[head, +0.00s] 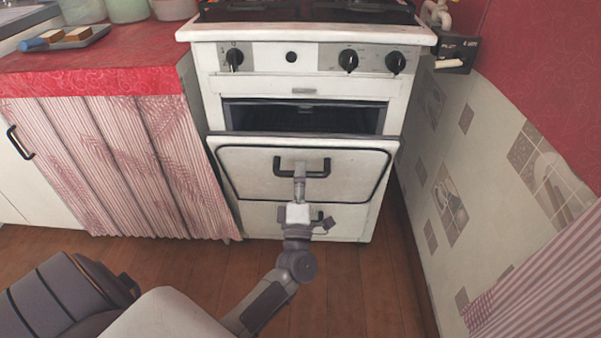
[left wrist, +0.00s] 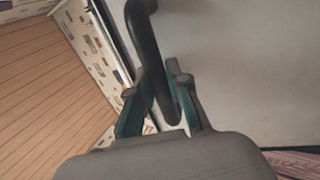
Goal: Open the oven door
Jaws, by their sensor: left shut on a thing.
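The white oven door (head: 258,173) is partly open in the head view. Its top edge leans out from the stove and a dark gap shows above it into the oven (head: 302,117). A black handle (head: 317,172) runs across the door's upper part. My left gripper (head: 299,180) is at the middle of this handle and shut on it. In the left wrist view the black handle (left wrist: 145,40) runs down between the two fingers of the left gripper (left wrist: 163,100), with the white door (left wrist: 240,70) behind. My right gripper is not in view.
The stove (head: 290,70) has black knobs and a lower drawer. A red-covered counter (head: 100,65) with a pink curtain (head: 125,165) stands at the left. A tiled wall (head: 480,170) is close at the right. Wooden floor (head: 350,290) lies before the stove.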

